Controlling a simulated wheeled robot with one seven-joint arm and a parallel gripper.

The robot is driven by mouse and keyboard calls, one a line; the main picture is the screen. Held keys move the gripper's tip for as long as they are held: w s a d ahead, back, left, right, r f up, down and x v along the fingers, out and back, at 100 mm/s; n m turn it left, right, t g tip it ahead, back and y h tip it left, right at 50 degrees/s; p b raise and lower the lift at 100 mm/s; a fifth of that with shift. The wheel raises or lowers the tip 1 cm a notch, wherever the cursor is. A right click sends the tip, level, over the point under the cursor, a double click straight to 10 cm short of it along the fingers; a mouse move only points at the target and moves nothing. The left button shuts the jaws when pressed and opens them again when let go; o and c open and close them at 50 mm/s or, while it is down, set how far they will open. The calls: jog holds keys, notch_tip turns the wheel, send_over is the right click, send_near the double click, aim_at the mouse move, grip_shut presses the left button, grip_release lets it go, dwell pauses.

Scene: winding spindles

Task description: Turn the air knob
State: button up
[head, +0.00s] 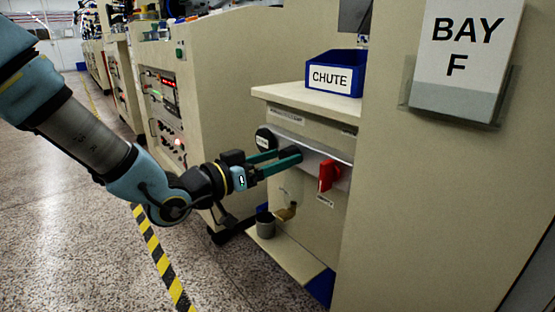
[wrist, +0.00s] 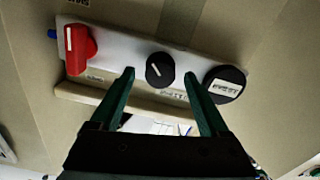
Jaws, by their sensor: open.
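A pale panel strip (head: 312,158) on the beige cabinet holds three controls. They are a red lever-like knob (head: 326,176), a small black knob (head: 289,153) and a larger black disc (head: 265,139) with a white label. In the wrist view the black knob (wrist: 160,69) has a white pointer line set at a slant, the red knob (wrist: 77,48) is to its left and the labelled disc (wrist: 225,84) to its right. I cannot read which control is marked air. My gripper (wrist: 159,76) is open and empty, its green fingers either side of the black knob; contact cannot be told.
A blue bin marked CHUTE (head: 335,74) stands on the cabinet top. A beige wall with a BAY F sign (head: 464,47) stands close at the right. The speckled floor (head: 85,225) is open at the left.

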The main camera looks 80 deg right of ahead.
grip_shut()
dwell(0.4)
jog(key=shift+f+m, duration=0.1)
jog(key=shift+m, duration=0.2)
jog(key=shift+s+a+f+m+b, duration=0.1)
jog(key=shift+m+b, duration=3.85)
jog(key=shift+s+a+m+b, duration=0.1)
jog(key=shift+m+b, duration=3.85)
grip_release()
